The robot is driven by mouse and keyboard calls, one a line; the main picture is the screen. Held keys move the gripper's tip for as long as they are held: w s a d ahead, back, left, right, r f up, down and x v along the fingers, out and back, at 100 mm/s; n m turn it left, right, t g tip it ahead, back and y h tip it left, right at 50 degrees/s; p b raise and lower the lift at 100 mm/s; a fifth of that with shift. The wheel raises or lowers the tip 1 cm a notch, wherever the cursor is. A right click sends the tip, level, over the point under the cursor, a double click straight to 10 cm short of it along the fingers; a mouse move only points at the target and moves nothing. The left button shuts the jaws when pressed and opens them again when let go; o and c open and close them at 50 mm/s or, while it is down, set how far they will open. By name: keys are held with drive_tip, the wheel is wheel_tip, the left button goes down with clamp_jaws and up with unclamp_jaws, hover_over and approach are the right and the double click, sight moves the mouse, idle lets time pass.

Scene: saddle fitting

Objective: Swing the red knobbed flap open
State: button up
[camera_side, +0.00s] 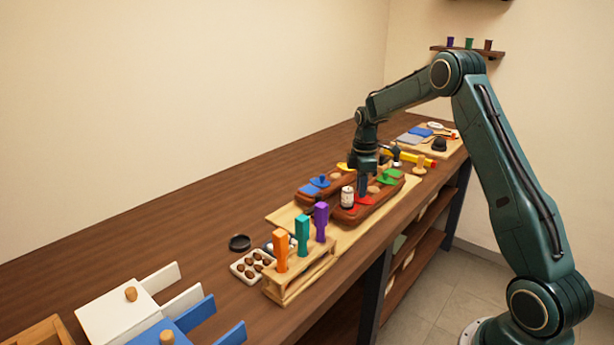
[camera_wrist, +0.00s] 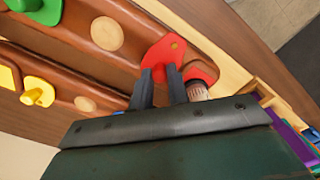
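The red flap (camera_wrist: 165,50) lies on the brown saddle-shaped board (camera_wrist: 130,62), with a small pivot spot near its far end. A red patch (camera_wrist: 203,74), seemingly a recess, shows beside it, so the flap does not cover all of it. In the side view the red flap (camera_side: 366,200) is partly hidden under my gripper (camera_side: 362,192). In the wrist view my gripper (camera_wrist: 160,75) has its two fingers down at the flap's near end with a narrow gap. Red shows between them, and they appear closed on the knob, which is mostly hidden.
A white can (camera_side: 348,197) stands close to the fingers, also in the wrist view (camera_wrist: 197,91). Green (camera_side: 388,177), blue (camera_side: 314,186) and yellow (camera_wrist: 38,92) knobbed flaps sit on the boards. A rack (camera_side: 300,272) with coloured handles stands in front. A hammer (camera_side: 410,158) lies behind.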

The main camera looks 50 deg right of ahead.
sight(369, 198)
clamp_jaws()
drive_tip(key=shift+d+m, duration=0.15)
drive_tip(key=shift+m, duration=0.25)
drive_tip(key=m, duration=0.1)
drive_tip(key=d+m, duration=0.1)
drive_tip(key=m, duration=0.1)
drive_tip(key=shift+s+m, duration=0.15)
drive_tip(key=shift+m, duration=0.15)
drive_tip(key=m, duration=0.2)
drive_tip(key=d+m, duration=0.1)
drive_tip(key=m, duration=0.1)
drive_tip(key=s+m, duration=0.1)
drive_tip(key=m, duration=0.1)
drive_tip(key=shift+d, duration=0.2)
drive_tip(key=m, duration=0.2)
drive_tip(key=s+m, duration=0.1)
drive_tip(key=m, duration=0.2)
drive_tip(key=shift+s+d+m, duration=0.3)
drive_tip(key=shift+m, duration=0.1)
drive_tip(key=m, duration=0.2)
drive_tip(key=s+m, duration=0.1)
drive_tip(key=m, duration=0.1)
drive_tip(key=shift+s+m, duration=0.15)
drive_tip(key=shift+m, duration=0.25)
